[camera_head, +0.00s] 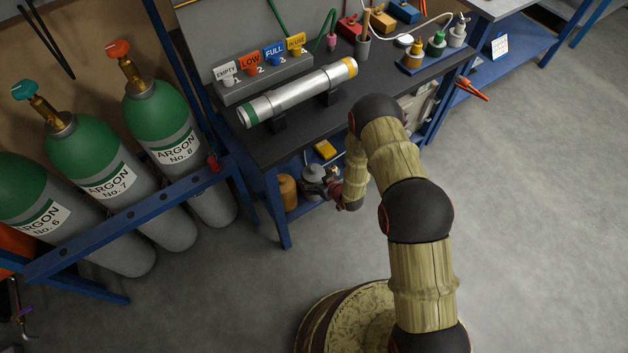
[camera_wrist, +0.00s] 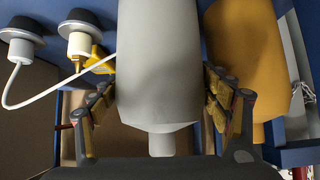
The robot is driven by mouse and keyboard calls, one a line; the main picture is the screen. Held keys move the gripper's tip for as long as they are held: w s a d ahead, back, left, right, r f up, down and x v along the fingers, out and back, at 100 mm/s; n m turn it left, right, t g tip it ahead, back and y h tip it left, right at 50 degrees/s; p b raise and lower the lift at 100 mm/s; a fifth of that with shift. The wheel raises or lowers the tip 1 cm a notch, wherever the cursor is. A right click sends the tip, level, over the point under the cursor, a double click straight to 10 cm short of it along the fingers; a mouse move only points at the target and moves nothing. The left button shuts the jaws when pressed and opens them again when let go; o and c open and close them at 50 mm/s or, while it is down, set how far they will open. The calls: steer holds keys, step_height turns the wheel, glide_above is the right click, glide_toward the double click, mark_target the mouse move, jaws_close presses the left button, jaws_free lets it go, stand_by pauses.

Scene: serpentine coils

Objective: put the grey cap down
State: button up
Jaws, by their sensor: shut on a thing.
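The grey cap (camera_wrist: 158,62) is a large pale-grey rounded body with a narrow neck in the wrist view. My gripper (camera_wrist: 158,100) has its padded fingers on both sides of it and is shut on it. In the head view my gripper (camera_head: 340,197) is low, at the lower shelf under the dark bench top. Whether the cap's far end touches the shelf is hidden.
An orange-yellow cap (camera_wrist: 243,55) stands close to the right of the grey one, also on the lower shelf in the head view (camera_head: 287,190). The bench (camera_head: 385,85) overhangs; argon cylinders (camera_head: 170,125) stand left.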

steer(key=shift+w+r, duration=0.15)
steer(key=o, duration=1.4)
steer(key=shift+f, duration=0.2)
steer(key=shift+r, duration=0.2)
steer(key=p+v, duration=0.4)
steer(key=v, duration=0.8)
steer(key=shift+f+p, duration=0.1)
steer(key=shift+p, duration=0.25)
